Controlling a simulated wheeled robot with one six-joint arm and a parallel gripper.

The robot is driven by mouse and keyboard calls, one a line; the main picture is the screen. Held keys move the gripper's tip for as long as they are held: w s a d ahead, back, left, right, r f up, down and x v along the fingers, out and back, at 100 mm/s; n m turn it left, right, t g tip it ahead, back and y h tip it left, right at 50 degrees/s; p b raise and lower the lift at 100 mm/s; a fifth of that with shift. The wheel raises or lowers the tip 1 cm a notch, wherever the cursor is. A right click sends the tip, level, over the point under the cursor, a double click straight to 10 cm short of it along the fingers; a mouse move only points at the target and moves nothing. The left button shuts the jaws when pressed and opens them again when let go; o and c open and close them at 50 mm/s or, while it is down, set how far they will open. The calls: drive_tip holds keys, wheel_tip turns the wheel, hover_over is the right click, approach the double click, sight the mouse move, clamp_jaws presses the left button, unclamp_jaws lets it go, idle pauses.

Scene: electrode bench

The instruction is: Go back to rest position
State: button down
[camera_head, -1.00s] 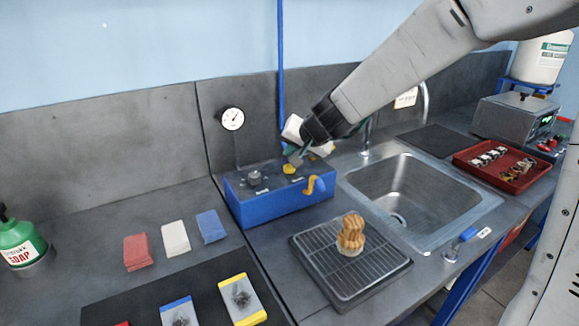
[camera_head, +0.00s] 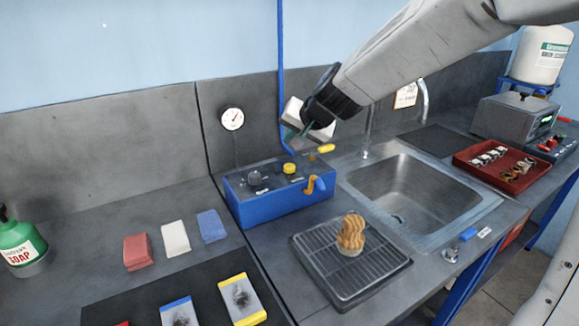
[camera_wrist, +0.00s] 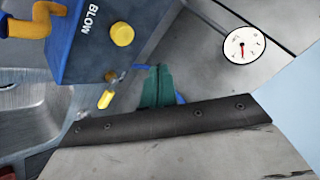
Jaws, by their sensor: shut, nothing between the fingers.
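My gripper (camera_head: 305,130) is raised above the blue control box (camera_head: 272,210), apart from it, with its green fingers shut and empty. In the wrist view the closed green fingertips (camera_wrist: 158,70) show against the grey backsplash. The blue box also shows in the wrist view (camera_wrist: 75,50), marked BLOW beside a yellow knob (camera_wrist: 122,34). On the box in the head view are a dark knob, the yellow knob (camera_head: 289,168), a yellow-tipped lever (camera_head: 325,148) and an orange spout (camera_head: 312,185).
A steel sink (camera_head: 400,195) lies right of the box. A drain rack (camera_head: 335,285) holds a wooden brush (camera_head: 351,235). A red tray (camera_head: 500,180) and a grey device (camera_head: 515,115) are further right. Sponges, a soap bottle (camera_head: 20,240) and a round gauge (camera_head: 232,119) are left.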

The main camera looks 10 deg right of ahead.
drive_tip(key=s+f+g, duration=0.1)
drive_tip(key=s+a+f, duration=0.1)
drive_tip(key=s, duration=0.1)
drive_tip(key=shift+f+n+g, duration=0.15)
drive_tip(key=shift+n+g, duration=0.25)
drive_tip(key=s+d+n+g+h, duration=0.1)
drive_tip(key=s+d, duration=0.3)
drive_tip(key=s, duration=0.7)
drive_tip(key=s+d+r+n+g+h, duration=0.1)
drive_tip(key=s+d, duration=0.4)
drive_tip(key=s, duration=0.7)
drive_tip(key=s+d+r+n+g+h, duration=0.1)
drive_tip(key=s+d+g, duration=0.2)
drive_tip(key=s, duration=0.8)
drive_tip(key=shift+s+d+r+h, duration=0.15)
drive_tip(key=shift+d+h, duration=0.25)
drive_tip(key=shift+d, duration=0.8)
